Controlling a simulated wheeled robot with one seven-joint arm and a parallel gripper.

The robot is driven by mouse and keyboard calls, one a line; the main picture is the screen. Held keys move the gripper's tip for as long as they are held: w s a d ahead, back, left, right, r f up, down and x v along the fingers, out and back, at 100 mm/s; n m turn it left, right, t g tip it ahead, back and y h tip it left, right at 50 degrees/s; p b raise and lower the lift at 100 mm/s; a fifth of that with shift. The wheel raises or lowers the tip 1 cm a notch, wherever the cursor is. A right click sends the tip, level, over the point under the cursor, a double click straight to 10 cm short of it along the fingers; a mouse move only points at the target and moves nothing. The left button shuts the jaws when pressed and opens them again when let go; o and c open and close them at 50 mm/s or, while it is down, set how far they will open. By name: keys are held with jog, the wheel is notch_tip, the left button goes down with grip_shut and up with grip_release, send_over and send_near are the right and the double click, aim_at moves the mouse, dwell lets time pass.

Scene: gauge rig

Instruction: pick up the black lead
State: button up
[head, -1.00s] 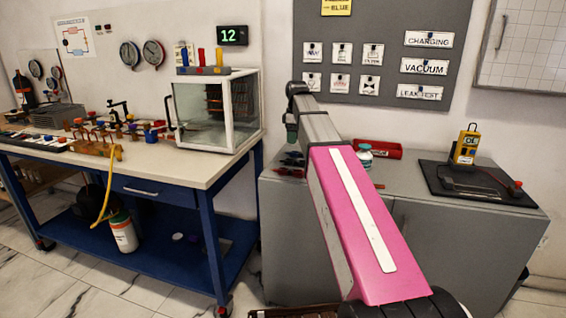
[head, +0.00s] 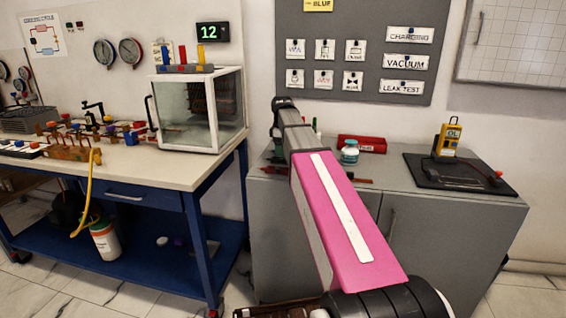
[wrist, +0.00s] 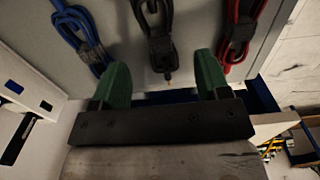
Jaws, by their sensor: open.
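The black lead (wrist: 158,38) is a bundled, strapped cable on a grey surface in the wrist view, at top centre. The blue lead (wrist: 82,38) lies to its left and the red lead (wrist: 240,40) to its right. My gripper (wrist: 161,80) is open, its two green fingers spread and nothing between the tips. The lower end of the black lead lies ahead of the gap, roughly centred between the fingers; I cannot tell the height between them. In the head view my arm hides most of this spot.
The grey cabinet (head: 440,230) bears a red tray (head: 362,144), a small bottle (head: 349,152) and a black mat (head: 425,172) with a yellow meter (head: 447,139). The blue bench (head: 190,190) with a glass box (head: 197,112) stands to the left.

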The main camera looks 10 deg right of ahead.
aim_at(283, 161)
jog(key=f, duration=0.4)
jog(key=shift+s+d, duration=0.1)
jog(key=shift+d, duration=0.1)
jog(key=c, duration=1)
jog(key=shift+r, duration=0.15)
